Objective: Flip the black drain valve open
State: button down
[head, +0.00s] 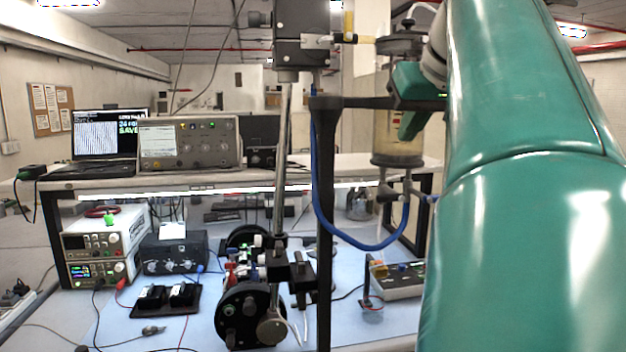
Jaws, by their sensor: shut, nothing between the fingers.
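The sealed cylinder (397,152), clear with a tan lower part, hangs on a black stand right of centre. Below its base is a small drain fitting (388,192) with a side branch to the right. The black valve handle is too small to make out, so I cannot tell its position. My gripper (410,126), green, is in front of the cylinder's upper part, above the drain fitting and apart from it. It is shut and holds nothing visible.
A dark upright post (325,220) stands left of the cylinder. A blue hose (352,243) loops from it to below the cylinder. Bench instruments (190,143) stand at the left.

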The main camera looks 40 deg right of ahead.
send_over(391, 198)
jog(key=s+a, duration=0.1)
jog(key=a, duration=0.1)
notch_tip(391, 198, down, 6)
jog(key=f, duration=0.4)
jog(key=shift+w+d, duration=0.15)
jog(key=shift+d, duration=0.05)
jog(key=shift+d+f, duration=0.1)
